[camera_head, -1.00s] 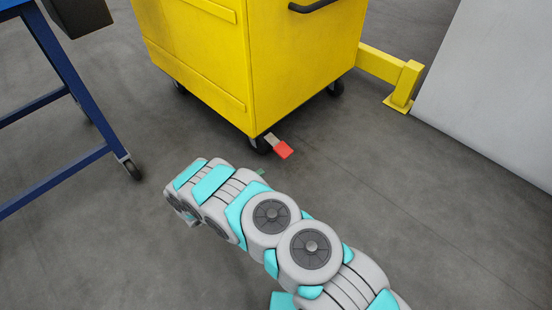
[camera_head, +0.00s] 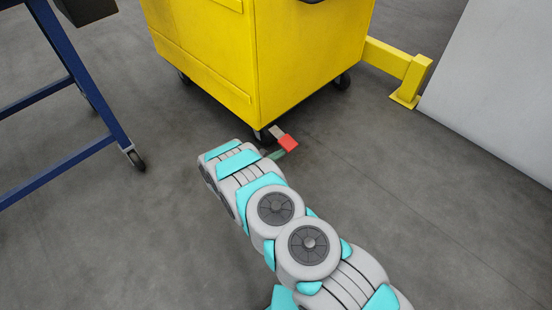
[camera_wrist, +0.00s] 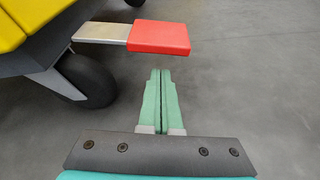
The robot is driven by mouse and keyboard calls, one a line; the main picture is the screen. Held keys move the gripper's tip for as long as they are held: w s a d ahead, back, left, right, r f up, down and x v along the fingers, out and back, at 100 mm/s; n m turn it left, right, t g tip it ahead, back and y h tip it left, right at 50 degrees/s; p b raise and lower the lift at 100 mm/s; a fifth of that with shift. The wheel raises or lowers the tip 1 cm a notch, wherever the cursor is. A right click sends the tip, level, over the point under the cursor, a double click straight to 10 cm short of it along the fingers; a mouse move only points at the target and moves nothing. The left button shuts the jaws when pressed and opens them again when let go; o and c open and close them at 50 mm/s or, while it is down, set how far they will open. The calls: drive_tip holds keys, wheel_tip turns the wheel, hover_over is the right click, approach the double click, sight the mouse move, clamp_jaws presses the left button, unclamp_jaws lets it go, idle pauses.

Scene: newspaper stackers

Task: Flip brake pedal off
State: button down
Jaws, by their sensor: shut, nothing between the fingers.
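The brake pedal has a red end (camera_head: 288,142) on a metal plate, beside the front caster of the yellow cart (camera_head: 205,50). In the wrist view the red pedal end (camera_wrist: 159,37) and its metal plate (camera_wrist: 102,32) stick out to the right from the cart's corner, near the black wheel (camera_wrist: 88,80). My gripper (camera_wrist: 160,74) is shut with its green fingers side by side and empty. In the wrist view its tips lie just below the red end. In the head view the green fingertips (camera_head: 277,154) show close to the pedal. Whether they touch it is unclear.
A blue frame (camera_head: 75,85) on casters stands at the left. A yellow floor barrier (camera_head: 405,80) and a pale panel (camera_head: 495,90) stand at the right. The grey floor around my gripper is clear.

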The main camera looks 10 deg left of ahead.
drive_tip(key=shift+s+d+r, duration=0.1)
drive_tip(key=shift+d+r, duration=0.05)
drive_tip(key=shift+r, duration=0.35)
drive_tip(key=shift+s+d+r, duration=0.1)
drive_tip(key=shift+r, duration=0.35)
drive_tip(key=shift+r, duration=0.15)
